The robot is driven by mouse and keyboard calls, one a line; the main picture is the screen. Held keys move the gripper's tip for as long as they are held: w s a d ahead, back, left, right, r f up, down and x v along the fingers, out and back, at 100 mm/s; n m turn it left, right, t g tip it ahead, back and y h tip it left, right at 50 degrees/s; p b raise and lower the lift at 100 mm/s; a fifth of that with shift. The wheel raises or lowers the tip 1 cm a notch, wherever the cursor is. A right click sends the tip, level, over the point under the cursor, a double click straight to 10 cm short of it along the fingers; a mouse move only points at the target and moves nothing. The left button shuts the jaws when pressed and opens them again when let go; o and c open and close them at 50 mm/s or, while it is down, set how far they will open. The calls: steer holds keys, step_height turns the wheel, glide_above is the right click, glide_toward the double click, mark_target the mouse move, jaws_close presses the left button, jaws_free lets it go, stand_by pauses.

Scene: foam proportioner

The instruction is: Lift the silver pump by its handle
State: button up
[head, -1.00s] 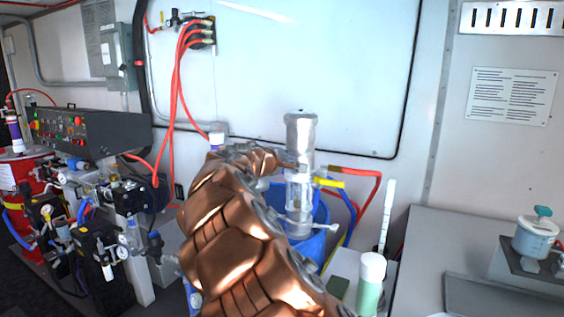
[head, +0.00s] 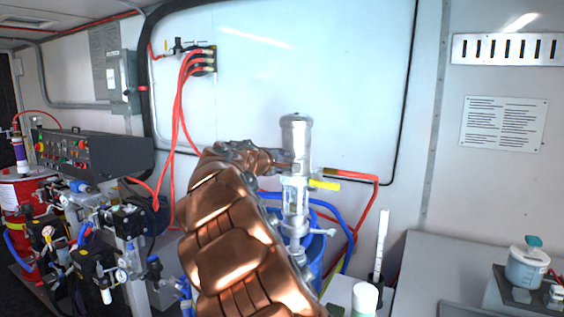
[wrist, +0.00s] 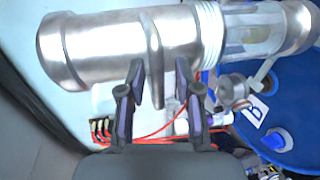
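The silver pump (head: 296,140) stands upright at the middle of the head view, with a metal cylinder on top and a clear section below. It is in front of and partly above a blue container (head: 315,262); I cannot tell if its lower end is clear of it. In the wrist view the pump (wrist: 95,50) lies across the top, with its handle (wrist: 154,50) running down between my fingers.
A white bottle (head: 364,298) and a grey counter (head: 445,265) are to the right. Red hoses (head: 358,215) run behind the pump. A control panel (head: 85,148) with valves is at left. The whiteboard wall (head: 330,80) is behind.

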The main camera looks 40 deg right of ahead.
stand_by(0.3)
steer(key=v, duration=1.2)
steer(key=shift+f, duration=0.1)
steer(key=s+a+f+m+g+y, duration=0.2)
steer(key=s+a+f+y, duration=0.1)
steer(key=s+f, duration=0.55)
steer(key=s+a+f+m+g+y, duration=0.2)
steer(key=s+a+f+m+y, duration=0.15)
steer(key=s+f, duration=0.55)
steer(key=s+a+f+g+y, duration=0.1)
steer(key=s+a+f+y, duration=0.3)
steer(key=s+a+f, duration=0.3)
steer(key=s+a+f+n+g+y, duration=0.1)
steer(key=s+a+f+y, duration=0.3)
steer(key=s+a, duration=1)
step_height(320, 180, down, 4)
steer(key=shift+r+g, duration=0.1)
steer(key=shift+g, duration=0.7)
steer(key=shift+d, duration=0.1)
